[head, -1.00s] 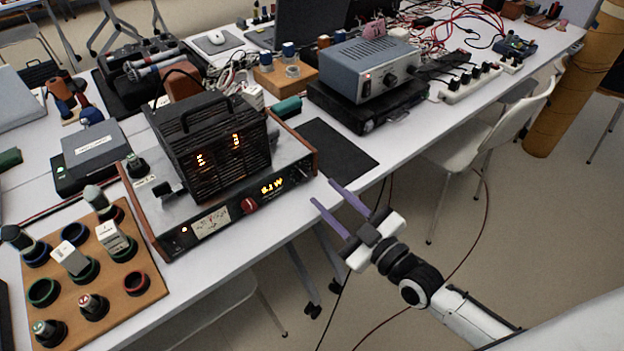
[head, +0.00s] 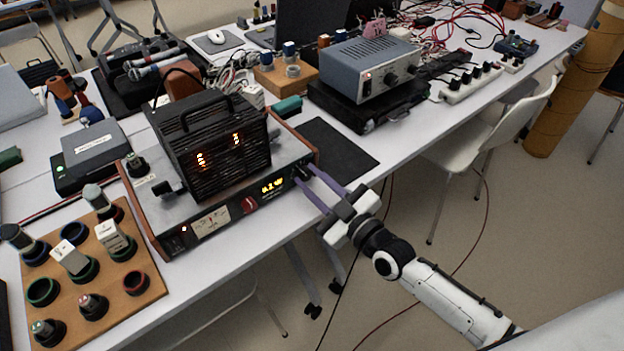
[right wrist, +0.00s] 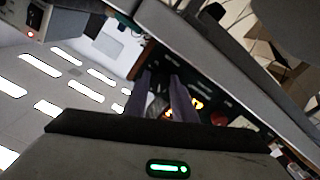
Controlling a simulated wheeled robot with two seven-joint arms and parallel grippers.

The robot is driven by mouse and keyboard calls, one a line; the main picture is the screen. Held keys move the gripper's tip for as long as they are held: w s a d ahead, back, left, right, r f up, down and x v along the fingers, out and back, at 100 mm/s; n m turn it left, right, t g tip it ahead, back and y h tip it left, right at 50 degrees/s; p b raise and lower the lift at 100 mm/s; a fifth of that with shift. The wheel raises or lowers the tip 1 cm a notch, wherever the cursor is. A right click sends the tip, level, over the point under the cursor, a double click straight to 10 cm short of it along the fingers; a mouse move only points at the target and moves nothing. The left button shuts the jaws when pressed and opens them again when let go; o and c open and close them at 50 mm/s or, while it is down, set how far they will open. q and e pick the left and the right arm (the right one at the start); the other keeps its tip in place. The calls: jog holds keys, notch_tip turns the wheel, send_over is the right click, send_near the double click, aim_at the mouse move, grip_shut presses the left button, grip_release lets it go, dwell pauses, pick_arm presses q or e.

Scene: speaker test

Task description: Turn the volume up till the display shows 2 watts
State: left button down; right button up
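The amplifier (head: 228,222) stands on the bench with a dark cage on top. Its front display (head: 272,186) glows orange; it seems to read about 0.2 W, though the digits are small. A red knob (head: 250,205) sits left of the display, and a needle meter (head: 212,222) is further left. My right gripper (head: 303,173) is open, its two purple fingers at the dark knob at the panel's right end. The fingers mostly hide that knob. In the right wrist view the fingers (right wrist: 164,90) are apart and reach to the panel beside the lit display (right wrist: 196,104). My left gripper is not in view.
A board with knobs and cups (head: 75,290) lies left of the amplifier. A black mat (head: 338,148) is right of it. A blue-grey power supply (head: 365,68) stands further back. The floor in front of the bench is open around my right arm.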

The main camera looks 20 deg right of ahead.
jog(key=shift+m, duration=1.5)
jog(key=m, duration=0.5)
jog(key=shift+p, duration=0.3)
jog(key=m, duration=0.5)
jog(key=shift+m+b, duration=0.5)
jog(key=shift+m, duration=1.7)
jog(key=o, duration=0.8)
jog(key=shift+c, duration=0.2)
